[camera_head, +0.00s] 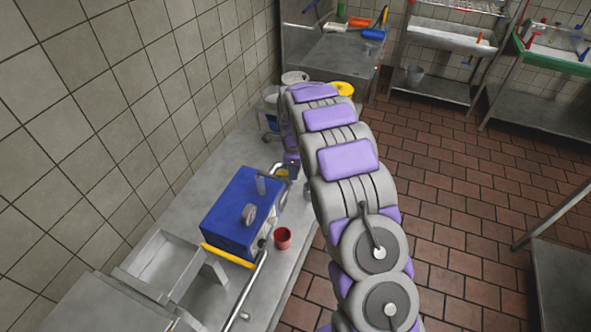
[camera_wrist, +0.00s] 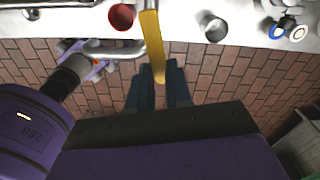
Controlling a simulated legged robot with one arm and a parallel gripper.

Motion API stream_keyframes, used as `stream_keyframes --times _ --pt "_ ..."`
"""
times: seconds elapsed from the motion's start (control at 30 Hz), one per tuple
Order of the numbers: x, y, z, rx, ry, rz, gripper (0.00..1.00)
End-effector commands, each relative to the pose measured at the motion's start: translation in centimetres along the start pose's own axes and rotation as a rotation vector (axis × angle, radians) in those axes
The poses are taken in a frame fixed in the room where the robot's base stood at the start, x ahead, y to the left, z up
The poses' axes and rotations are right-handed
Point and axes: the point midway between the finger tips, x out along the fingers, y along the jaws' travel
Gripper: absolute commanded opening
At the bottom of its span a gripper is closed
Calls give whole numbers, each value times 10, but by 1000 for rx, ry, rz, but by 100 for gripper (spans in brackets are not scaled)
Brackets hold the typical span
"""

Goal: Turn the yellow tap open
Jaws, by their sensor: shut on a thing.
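The yellow tap handle (camera_wrist: 151,32) is a long flat bar in the wrist view. It runs down from the counter edge, and its lower end lies between the two dark fingers of my gripper (camera_wrist: 160,75). My gripper is shut on it. A bent metal pipe (camera_wrist: 108,50) is just left of the handle. In the head view a small yellow part (camera_head: 282,172) shows by the curved metal pipe, next to the end of my arm. My fingers are mostly hidden there by my own arm.
A blue box (camera_head: 232,212) with a yellow bar (camera_head: 227,256) along its front stands on the grey counter (camera_head: 190,180). A red cup (camera_head: 283,238) and a metal cup (camera_wrist: 213,27) stand near the counter's edge. The tiled floor (camera_head: 450,190) to the right is clear.

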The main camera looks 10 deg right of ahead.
Motion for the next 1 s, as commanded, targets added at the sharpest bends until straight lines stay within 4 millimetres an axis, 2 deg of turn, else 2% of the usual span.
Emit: stream_keyframes --times 0.2,0.23,0.5,0.8,0.87,1.0 --pt "-2 -1 4 -1 -7 -7 0" --pt "-2 -2 4 -1 -7 -7 20" --pt "-2 -1 0 -1 -6 -5 45" --pt "-5 -2 -2 -1 -6 -4 45" --pt "-10 -2 -2 -1 -7 -6 45" --pt "-34 -2 -1 -1 -6 -10 45"
